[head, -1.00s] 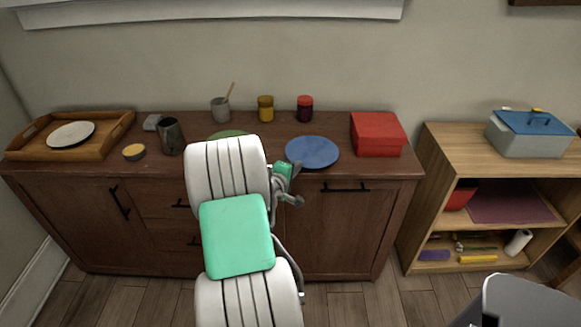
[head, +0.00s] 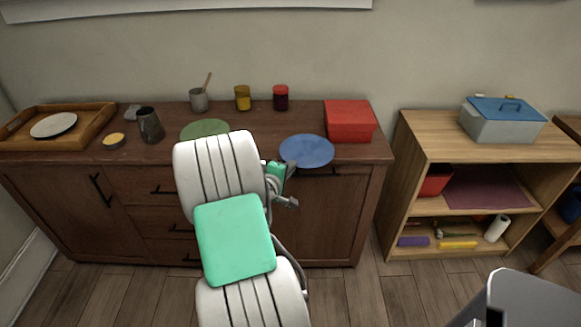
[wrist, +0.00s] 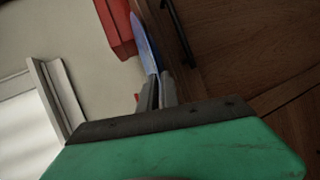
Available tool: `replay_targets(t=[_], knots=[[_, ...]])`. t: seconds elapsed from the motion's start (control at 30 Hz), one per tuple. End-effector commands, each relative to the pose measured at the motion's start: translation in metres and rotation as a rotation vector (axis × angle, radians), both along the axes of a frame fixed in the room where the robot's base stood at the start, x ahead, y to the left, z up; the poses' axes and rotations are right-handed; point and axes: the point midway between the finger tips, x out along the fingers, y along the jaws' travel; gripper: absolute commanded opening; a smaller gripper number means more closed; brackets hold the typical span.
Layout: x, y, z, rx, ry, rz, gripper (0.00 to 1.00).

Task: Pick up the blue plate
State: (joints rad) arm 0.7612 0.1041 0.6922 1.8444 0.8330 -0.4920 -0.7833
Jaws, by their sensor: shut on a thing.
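The blue plate (head: 307,151) is at the front edge of the dark wooden cabinet, left of the red box. My gripper (head: 290,166) is at the plate's near left rim, its fingers partly hidden by my arm. In the wrist view my gripper (wrist: 160,84) is shut on the rim of the blue plate (wrist: 145,42), which shows edge-on. I cannot tell whether the plate is clear of the cabinet top.
The red box (head: 349,121) stands close behind and right of the plate. A green plate (head: 205,129) lies to the left, partly behind my arm. Jars, cups and a wooden tray (head: 90,140) share the cabinet top. A light wooden shelf (head: 425,148) stands at right.

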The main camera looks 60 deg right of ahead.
Motion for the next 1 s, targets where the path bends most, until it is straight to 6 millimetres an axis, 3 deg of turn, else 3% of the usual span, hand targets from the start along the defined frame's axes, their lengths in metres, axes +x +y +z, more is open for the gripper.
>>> replay_targets(t=[0.23,0.3,0.57,0.83,1.0], knots=[[0.006,0.003,0.000,0.001,0.000,0.011,0.00],[0.006,0.004,0.000,0.001,-0.001,0.012,0.10],[0.005,0.003,0.000,0.000,-0.001,0.009,0.31],[0.004,0.003,0.001,0.000,0.000,0.008,0.32],[0.004,0.024,0.007,-0.001,-0.001,0.012,0.32]])
